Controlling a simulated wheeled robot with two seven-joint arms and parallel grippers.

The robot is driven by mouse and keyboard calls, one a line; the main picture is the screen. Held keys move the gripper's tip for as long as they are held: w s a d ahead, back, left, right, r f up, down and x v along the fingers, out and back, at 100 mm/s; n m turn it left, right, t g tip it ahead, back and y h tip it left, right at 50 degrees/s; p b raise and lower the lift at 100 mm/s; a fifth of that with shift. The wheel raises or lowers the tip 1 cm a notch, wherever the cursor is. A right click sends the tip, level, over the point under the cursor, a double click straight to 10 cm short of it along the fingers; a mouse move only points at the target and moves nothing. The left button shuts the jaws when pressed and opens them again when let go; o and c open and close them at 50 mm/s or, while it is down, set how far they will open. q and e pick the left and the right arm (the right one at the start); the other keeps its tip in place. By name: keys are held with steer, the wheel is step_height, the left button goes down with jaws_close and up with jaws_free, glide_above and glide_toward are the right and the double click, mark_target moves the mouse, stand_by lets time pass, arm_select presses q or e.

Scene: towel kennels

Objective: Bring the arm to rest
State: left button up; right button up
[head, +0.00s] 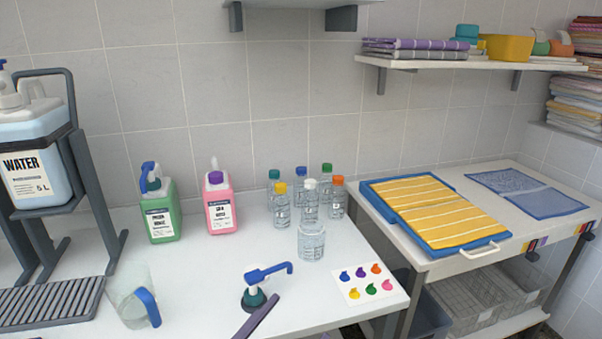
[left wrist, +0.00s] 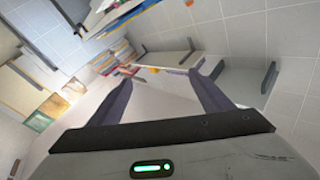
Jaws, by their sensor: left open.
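My left gripper (head: 301,316) shows at the bottom edge of the head view, low over the front of the white table (head: 205,300). One purple-grey finger is clear and the other is only a small tip. In the left wrist view the two fingers (left wrist: 161,75) are spread apart with nothing between them. Most of the left arm is out of the head view. My right gripper is not in view.
A clear jug (head: 130,303), a clear bottle (head: 311,243), several capped bottles and a colour-spot card (head: 370,284) are nearby.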

arm_select(q)
steer(key=s+a+f+n+g+y, duration=0.1)
steer(key=a+f+n+y, duration=0.2)
steer(key=f, duration=0.3)
steer(key=s+a+f+n+y, duration=0.2)
steer(key=a+f+y, duration=0.15)
steer(key=f, duration=0.25)
steer(key=s+a+f+n+g+y, duration=0.1)
steer(key=s+a+f+n+g, duration=0.1)
steer(key=s+f, duration=0.5)
steer(key=s+a+f+n+g+y, duration=0.2)
steer(key=s+a+f+g, duration=0.2)
steer(key=s+a+f, duration=0.2)
step_height(320, 180, down, 3)
steer(key=shift+s+a+f+g, duration=0.2)
steer(key=shift+s+a+g, duration=0.15)
steer(key=shift+s, duration=0.6)
